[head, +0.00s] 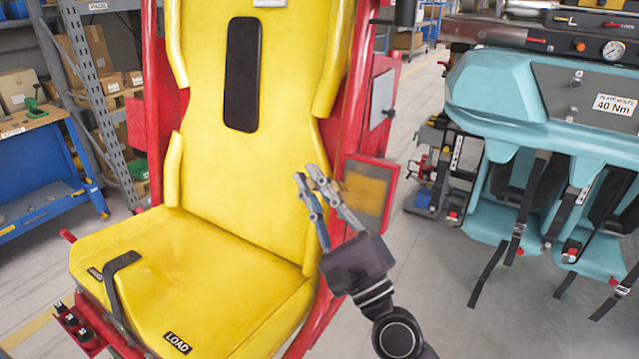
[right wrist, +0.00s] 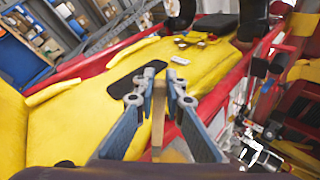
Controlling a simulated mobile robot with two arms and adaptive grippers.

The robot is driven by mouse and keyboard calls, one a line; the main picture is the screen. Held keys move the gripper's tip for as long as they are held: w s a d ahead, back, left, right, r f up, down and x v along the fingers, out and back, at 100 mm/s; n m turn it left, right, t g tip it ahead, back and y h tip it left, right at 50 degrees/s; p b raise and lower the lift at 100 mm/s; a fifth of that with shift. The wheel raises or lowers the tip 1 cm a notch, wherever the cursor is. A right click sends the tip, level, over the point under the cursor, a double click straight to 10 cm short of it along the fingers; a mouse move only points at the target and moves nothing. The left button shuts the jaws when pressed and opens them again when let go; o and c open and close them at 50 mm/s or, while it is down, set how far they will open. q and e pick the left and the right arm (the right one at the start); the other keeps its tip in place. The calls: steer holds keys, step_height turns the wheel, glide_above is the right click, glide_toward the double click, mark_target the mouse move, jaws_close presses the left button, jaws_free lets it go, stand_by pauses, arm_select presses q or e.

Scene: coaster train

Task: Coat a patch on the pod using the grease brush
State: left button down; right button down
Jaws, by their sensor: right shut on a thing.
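The pod (head: 245,170) is a yellow seat in a red frame, filling the middle of the head view; its yellow surface also shows in the right wrist view (right wrist: 205,65). On its right side is a framed grey panel (head: 371,208) with an amber smear across it. My right gripper (head: 309,178) is in front of the pod's right edge, left of that panel. In the right wrist view its fingers are shut on a tan wooden bar, which looks like the grease brush (right wrist: 158,112). Its bristles cannot be made out. My left gripper is not in view.
A teal seat unit (head: 500,90) with hanging black straps stands at the right. A blue workbench (head: 35,125) and shelves with boxes (head: 95,55) are at the left. Floor shows between the pod and the teal unit.

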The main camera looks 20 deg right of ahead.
steer(key=shift+w+d+r+p, duration=0.1)
steer(key=shift+d+r+p, duration=0.05)
steer(key=shift+r+p, duration=0.6)
steer(key=s+d+b, duration=0.3)
steer(key=s+d, duration=0.2)
steer(key=s, duration=0.1)
steer(key=shift+s, duration=0.25)
steer(key=s+a+p, duration=0.1)
steer(key=a+p, duration=0.1)
steer(key=s+a+r+p, duration=0.1)
steer(key=s+a+p, duration=0.1)
steer(key=shift+s+a+r, duration=0.2)
steer(key=shift+s+a, duration=0.05)
steer(key=shift+s, duration=0.05)
stand_by(0.4)
